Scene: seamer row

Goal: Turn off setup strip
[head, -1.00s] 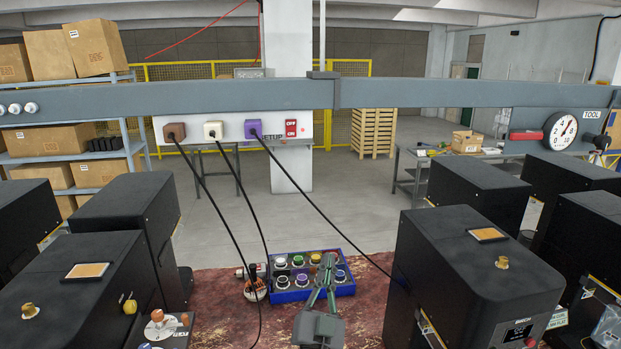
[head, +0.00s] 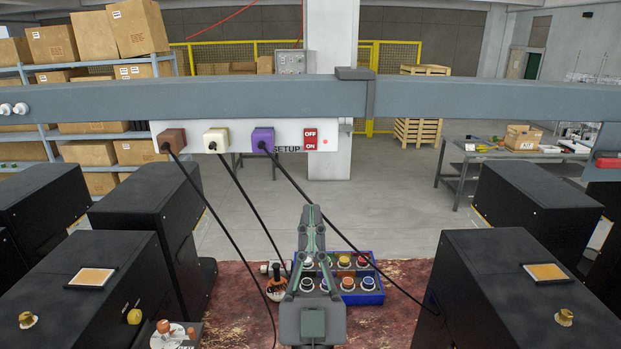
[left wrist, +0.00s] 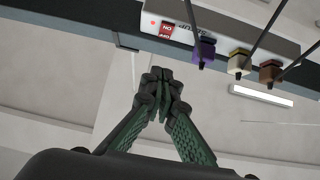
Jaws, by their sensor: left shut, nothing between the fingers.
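The white setup strip (head: 340,137) hangs under the grey beam, marked SETUP. Its red rocker switch (head: 310,139), marked OFF above and ON below, sits near the right end beside a small lit red dot (head: 325,141). Brown (head: 171,140), cream (head: 215,140) and purple (head: 262,140) plugs fill the strip. In the left wrist view the strip (left wrist: 206,27) and switch (left wrist: 167,30) show upside down. My left gripper (head: 312,212) is shut and empty, pointing up, below and apart from the strip. It also shows in the left wrist view (left wrist: 157,75). My right gripper is not in view.
Black cables run from the plugs down past my left gripper. A blue box of coloured knobs (head: 372,297) sits on the reddish bench (head: 240,290) behind the gripper. Black machines (head: 520,280) stand on both sides. The grey beam (head: 230,97) crosses above the strip.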

